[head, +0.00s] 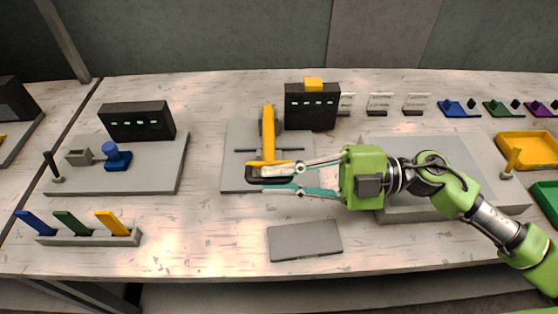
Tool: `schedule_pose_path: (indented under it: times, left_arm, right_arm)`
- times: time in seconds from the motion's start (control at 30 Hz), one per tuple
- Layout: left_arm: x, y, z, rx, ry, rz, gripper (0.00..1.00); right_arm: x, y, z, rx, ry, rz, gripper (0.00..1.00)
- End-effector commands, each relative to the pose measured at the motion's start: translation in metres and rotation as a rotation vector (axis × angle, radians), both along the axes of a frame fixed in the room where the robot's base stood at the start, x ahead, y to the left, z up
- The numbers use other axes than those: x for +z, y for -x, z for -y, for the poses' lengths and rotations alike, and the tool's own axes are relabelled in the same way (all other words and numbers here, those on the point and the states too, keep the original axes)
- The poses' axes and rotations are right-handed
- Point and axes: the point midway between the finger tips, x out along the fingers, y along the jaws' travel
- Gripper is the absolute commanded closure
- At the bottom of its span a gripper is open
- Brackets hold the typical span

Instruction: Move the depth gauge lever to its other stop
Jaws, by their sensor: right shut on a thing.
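A yellow upright arm (268,133) stands on a grey plate (236,135) in the middle of the table, with a thin dark bar across it. A dark piece (254,176) sits at its front end. My right gripper (265,179) reaches in from the right, its fingers closed around this dark piece, which they partly hide. A thin black lever (54,166) with a round foot stands tilted on the left plate. A yellow lever (513,160) stands tilted on the right block. No label shows which is the depth gauge lever. My left gripper is out of view.
A black box (310,112) with green lights and a yellow top block stands behind the plate. A flat grey slab (304,240) lies in front. A rack (88,239) holds blue, green and yellow strips. A yellow tray (530,150) is at the right.

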Motion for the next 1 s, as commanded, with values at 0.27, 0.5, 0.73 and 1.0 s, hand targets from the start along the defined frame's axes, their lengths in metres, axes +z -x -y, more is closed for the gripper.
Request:
schedule_pose_path:
  times: [0.27, 0.5, 0.73, 1.0]
  left_arm:
    - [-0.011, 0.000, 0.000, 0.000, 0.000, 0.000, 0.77]
    - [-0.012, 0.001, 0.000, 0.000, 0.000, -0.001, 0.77]
    - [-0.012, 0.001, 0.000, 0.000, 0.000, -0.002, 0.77]
    - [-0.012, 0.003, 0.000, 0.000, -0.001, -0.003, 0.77]
  right_arm:
    - [-0.023, 0.003, 0.000, -0.002, -0.002, -0.012, 1.00]
    - [-0.027, 0.003, 0.000, -0.002, -0.003, -0.011, 1.00]
    - [-0.026, 0.003, 0.000, -0.004, -0.004, -0.011, 1.00]
    - [-0.026, 0.003, 0.000, -0.002, -0.002, -0.008, 0.74]
